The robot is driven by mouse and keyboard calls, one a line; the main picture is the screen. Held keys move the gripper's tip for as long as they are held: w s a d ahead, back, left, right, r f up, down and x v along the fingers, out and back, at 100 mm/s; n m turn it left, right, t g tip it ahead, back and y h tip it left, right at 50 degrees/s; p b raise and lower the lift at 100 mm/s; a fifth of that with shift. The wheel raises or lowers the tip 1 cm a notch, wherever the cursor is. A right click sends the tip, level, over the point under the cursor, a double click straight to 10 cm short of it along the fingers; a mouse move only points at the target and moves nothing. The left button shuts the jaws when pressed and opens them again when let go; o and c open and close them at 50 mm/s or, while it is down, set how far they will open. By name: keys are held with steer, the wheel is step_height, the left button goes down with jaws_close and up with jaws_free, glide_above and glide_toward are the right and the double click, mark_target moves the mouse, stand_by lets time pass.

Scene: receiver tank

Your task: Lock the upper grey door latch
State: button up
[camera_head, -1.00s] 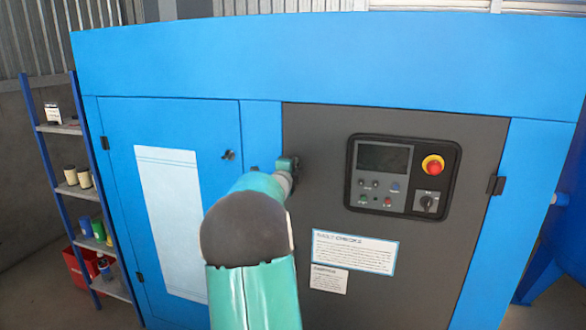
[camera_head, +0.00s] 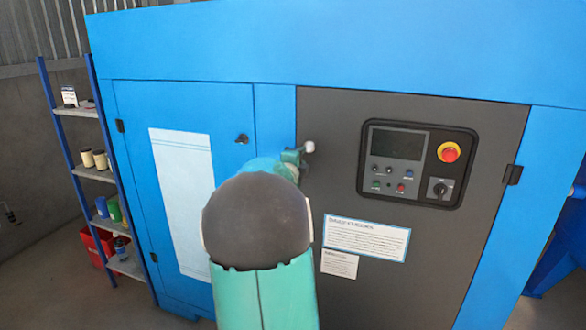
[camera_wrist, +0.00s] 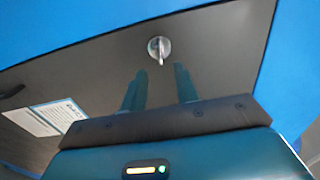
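The upper grey door latch (camera_head: 309,147) is a small silver knob near the upper left edge of the dark grey door (camera_head: 345,175). In the wrist view the latch (camera_wrist: 159,48) is a round silver piece with a short lever pointing down in the picture. My gripper (camera_wrist: 159,75) is open, with its two dark teal fingers apart and nothing between them. The fingertips lie just below the latch in the wrist view, one to each side, and do not visibly touch it. In the head view my arm hides most of the gripper, just left of the latch.
A control panel (camera_head: 415,163) with a red button is on the grey door's right. White labels (camera_head: 366,240) are below it. A blue door (camera_head: 190,120) with a black latch (camera_head: 242,139) is at left. A shelf rack (camera_head: 85,170) stands farther left.

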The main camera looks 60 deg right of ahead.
steer(key=s+a, duration=0.1)
steer(key=a, duration=0.6)
steer(key=shift+a, duration=0.3)
steer(key=shift+s, duration=0.1)
